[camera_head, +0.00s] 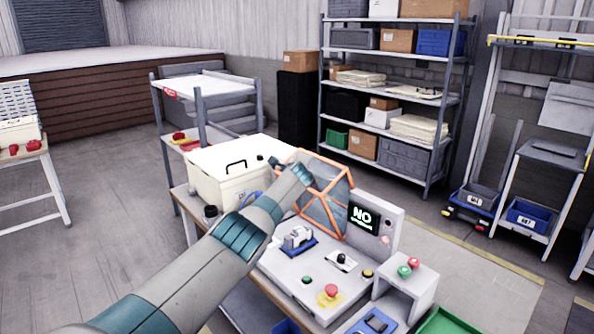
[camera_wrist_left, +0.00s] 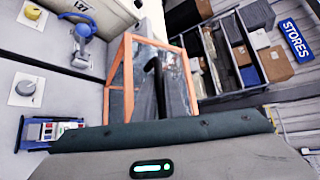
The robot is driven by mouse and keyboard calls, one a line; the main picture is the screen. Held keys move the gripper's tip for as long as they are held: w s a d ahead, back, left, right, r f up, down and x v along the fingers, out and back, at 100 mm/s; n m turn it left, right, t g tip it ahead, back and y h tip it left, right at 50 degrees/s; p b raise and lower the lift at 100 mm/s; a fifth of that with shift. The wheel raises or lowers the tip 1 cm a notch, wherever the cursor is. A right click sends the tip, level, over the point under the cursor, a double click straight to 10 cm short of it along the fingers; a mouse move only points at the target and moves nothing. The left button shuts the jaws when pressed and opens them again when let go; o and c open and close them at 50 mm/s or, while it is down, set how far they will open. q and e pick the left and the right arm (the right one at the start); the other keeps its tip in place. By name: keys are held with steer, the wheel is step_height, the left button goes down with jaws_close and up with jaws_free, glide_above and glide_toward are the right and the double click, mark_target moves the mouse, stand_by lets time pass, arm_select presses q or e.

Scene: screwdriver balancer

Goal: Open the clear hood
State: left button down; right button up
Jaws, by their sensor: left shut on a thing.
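The clear hood, with an orange frame (camera_head: 345,183), stands tilted up at the back of the grey bench station (camera_head: 285,272), left of the dark "NO" screen (camera_head: 364,219). It also shows in the left wrist view as an orange frame with see-through panes (camera_wrist_left: 126,80). My left arm reaches across the bench from the lower left. My left gripper (camera_head: 298,168) is at the hood's upper left edge, shut on the hood; its fingertips are largely hidden. My right gripper is in neither view.
A cream box (camera_head: 228,166) with a black handle stands left of the hood. A small fixture on a blue base (camera_head: 297,239) lies uncovered in front of it. A red button (camera_head: 331,290) is near the front edge. Shelves (camera_head: 390,90) stand behind.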

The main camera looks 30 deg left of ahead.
arm_select(q)
steer(key=c, duration=2.1)
jaws_free()
steer(key=shift+f, duration=0.1)
steer(key=shift+s+d, duration=0.15)
steer(key=shift+s+d+r+p, duration=0.1)
steer(key=shift+s+r+p, duration=0.2)
steer(key=shift+p, duration=0.25)
steer(key=shift+p+v, duration=0.45)
steer(key=shift+v, duration=0.35)
steer(key=b+v, duration=0.3)
steer(key=v, duration=1.1)
steer(key=shift+s, duration=0.3)
steer(key=shift+d, duration=0.2)
